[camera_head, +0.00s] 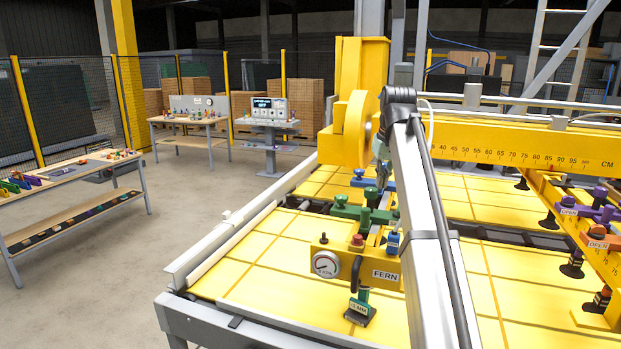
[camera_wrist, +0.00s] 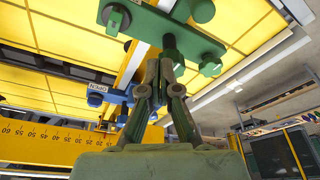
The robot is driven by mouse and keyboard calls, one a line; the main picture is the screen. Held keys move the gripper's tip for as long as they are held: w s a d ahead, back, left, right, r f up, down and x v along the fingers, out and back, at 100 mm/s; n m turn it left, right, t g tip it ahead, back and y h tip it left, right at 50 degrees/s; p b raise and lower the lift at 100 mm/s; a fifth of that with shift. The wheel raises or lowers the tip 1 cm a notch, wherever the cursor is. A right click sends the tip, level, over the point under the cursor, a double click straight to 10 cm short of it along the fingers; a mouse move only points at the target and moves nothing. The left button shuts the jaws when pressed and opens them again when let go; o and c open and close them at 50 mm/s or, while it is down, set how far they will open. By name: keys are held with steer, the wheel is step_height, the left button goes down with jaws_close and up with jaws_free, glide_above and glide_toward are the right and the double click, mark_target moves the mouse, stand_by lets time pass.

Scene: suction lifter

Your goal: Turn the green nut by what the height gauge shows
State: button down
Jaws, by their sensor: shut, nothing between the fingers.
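The green crossbar (camera_wrist: 170,28) with round knobs fills the top of the wrist view. In the head view the green clamp (camera_head: 362,213) sits on the yellow beam behind the FERN box. A green upright (camera_head: 371,195), perhaps the nut on its stem, stands on it. My gripper (camera_wrist: 163,66) is shut and empty, fingertips just below the green stem (camera_wrist: 169,42); I cannot tell whether they touch it. A small tag (camera_head: 358,306) by the green-stemmed foot (camera_head: 361,312) seems to read 1 MM; its sign is unclear.
The yellow FERN box (camera_head: 360,267) carries a round dial (camera_head: 326,264). A blue clamp (camera_wrist: 112,97) marked OPEN is beyond the green one. A yellow centimetre beam (camera_head: 520,145) runs right. Purple (camera_head: 603,205) and orange (camera_head: 600,238) clamps are at right.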

mark_target(371, 189)
steer(key=shift+f, duration=1.4)
steer(key=shift+w+a+r, duration=0.1)
steer(key=shift+w, duration=0.05)
steer(key=shift+a, duration=0.3)
steer(key=shift+s+a, duration=0.25)
steer(key=shift+a, duration=0.3)
steer(key=shift+w+a, duration=0.1)
steer(key=shift+a, duration=0.35)
steer(key=shift+s+a, duration=0.1)
steer(key=shift+s, duration=0.25)
steer(key=v, duration=0.3)
steer(key=w+v, duration=0.1)
steer(key=v, duration=0.1)
steer(key=shift+a+r, duration=0.1)
steer(key=shift+r, duration=0.45)
